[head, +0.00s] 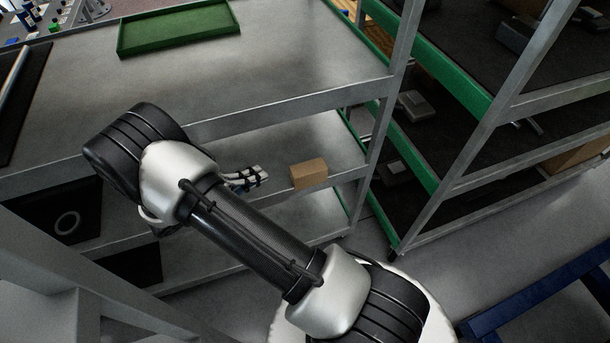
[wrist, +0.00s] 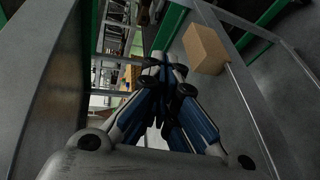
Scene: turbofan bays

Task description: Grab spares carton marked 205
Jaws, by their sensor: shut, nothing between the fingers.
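A small plain brown carton (head: 308,174) sits near the front edge of the middle shelf (head: 285,206) of the grey rack, close to its right post. No number can be read on it. It also shows in the wrist view (wrist: 205,48), up and to the right of my fingertips. My gripper (head: 262,174) is inside the shelf space, left of the carton and apart from it, partly hidden by my arm. In the wrist view my gripper (wrist: 166,62) has its white-and-blue fingers drawn together, with nothing between them.
The rack's top deck (head: 300,70) lies above the carton and bears a green tray (head: 180,46). A grey post (head: 372,150) stands right of the carton. A second rack with green edges (head: 440,75) is at the right. A blue frame (head: 545,300) is at the lower right.

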